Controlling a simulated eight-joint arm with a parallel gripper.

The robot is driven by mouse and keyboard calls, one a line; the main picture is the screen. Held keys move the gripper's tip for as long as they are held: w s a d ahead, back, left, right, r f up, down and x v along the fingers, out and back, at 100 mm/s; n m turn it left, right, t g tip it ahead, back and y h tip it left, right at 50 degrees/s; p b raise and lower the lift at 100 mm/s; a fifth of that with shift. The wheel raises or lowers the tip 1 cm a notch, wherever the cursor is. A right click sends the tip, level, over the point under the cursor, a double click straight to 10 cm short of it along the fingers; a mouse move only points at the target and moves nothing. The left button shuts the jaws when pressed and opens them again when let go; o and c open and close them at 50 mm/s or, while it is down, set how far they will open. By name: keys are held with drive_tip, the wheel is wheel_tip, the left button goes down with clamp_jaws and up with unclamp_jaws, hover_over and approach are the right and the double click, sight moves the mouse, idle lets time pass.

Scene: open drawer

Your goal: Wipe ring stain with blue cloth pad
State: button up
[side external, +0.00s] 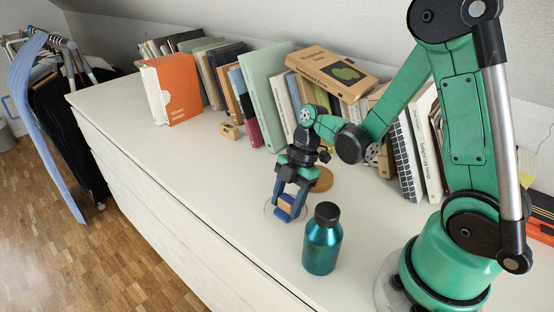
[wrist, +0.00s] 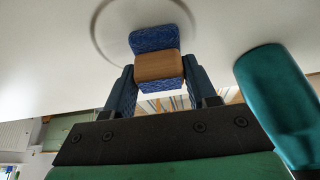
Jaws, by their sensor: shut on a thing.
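The blue cloth pad (side external: 284,216) has a wooden block on its back and blue sides. My gripper (side external: 289,199) is shut on it and points down at the white top. The wrist view also shows the pad (wrist: 153,40) between my fingers (wrist: 160,78). The ring stain (side external: 267,211) is a faint grey circle on the white top, partly hidden by the pad. In the wrist view the ring stain (wrist: 97,28) curves around the pad, which lies over its inside and right part. I cannot tell whether the pad touches the surface.
A teal bottle (side external: 322,243) with a black cap stands close, right of and in front of the pad. A round cork-coloured disc (side external: 322,180) lies behind my gripper. Books (side external: 262,95) line the wall.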

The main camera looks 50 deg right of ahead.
sight(265, 204)
drive_tip(key=shift+w, duration=1.2)
drive_tip(key=shift+w+r, duration=0.1)
drive_tip(key=shift+w, duration=1.05)
drive_tip(key=shift+w+d, duration=0.1)
drive_tip(key=shift+d, duration=0.55)
drive_tip(key=shift+s, duration=3.7)
drive_tip(key=shift+w, duration=3.75)
wheel_tip(265, 204, up, 8)
drive_tip(key=shift+s, duration=0.15)
